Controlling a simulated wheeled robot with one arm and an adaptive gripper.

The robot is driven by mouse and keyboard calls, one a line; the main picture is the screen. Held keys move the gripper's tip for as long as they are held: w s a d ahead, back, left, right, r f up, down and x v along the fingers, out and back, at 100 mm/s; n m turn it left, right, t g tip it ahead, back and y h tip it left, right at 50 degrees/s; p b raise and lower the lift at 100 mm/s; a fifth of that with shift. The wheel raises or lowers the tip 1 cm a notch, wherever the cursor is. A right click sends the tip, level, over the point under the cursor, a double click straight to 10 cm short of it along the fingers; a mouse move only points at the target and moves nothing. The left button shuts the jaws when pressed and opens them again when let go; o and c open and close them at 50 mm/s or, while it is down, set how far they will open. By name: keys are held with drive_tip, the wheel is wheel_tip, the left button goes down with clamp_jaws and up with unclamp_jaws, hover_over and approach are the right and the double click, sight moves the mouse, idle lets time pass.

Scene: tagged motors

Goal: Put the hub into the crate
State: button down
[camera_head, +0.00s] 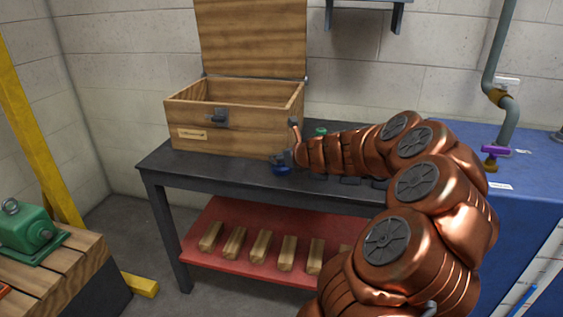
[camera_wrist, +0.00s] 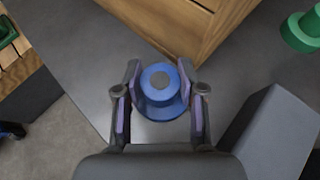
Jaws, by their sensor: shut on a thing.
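The blue hub (camera_head: 281,170) is at the front edge of the dark table, just right of the crate's front corner. In the wrist view the hub (camera_wrist: 160,105) sits between both fingers of my gripper (camera_wrist: 160,82), which is shut on it. I cannot tell whether the hub touches the tabletop. The wooden crate (camera_head: 245,140) stands on the table to the left with its lid (camera_head: 250,38) raised. Its front wall shows close ahead of the hub in the wrist view (camera_wrist: 178,32). The crate's floor is hidden.
A green part (camera_head: 320,131) stands on the table (camera_head: 150,163) behind my arm; it also shows in the wrist view (camera_wrist: 303,32). A grey block (camera_wrist: 280,135) lies right of my gripper. A red lower shelf (camera_head: 205,245) holds several wooden blocks. A wall shelf hangs above.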

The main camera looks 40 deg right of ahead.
drive_tip(key=shift+f, duration=0.1)
drive_tip(key=c, duration=0.7)
unclamp_jaws()
drive_tip(key=shift+f, duration=0.1)
drive_tip(key=shift+s+r, duration=0.2)
drive_tip(key=shift+r, duration=0.1)
drive_tip(key=p+v, duration=0.2)
drive_tip(key=v, duration=0.9)
drive_tip(key=shift+s+p, duration=0.3)
drive_tip(key=shift+p, duration=0.1)
drive_tip(key=shift+a+r, duration=0.1)
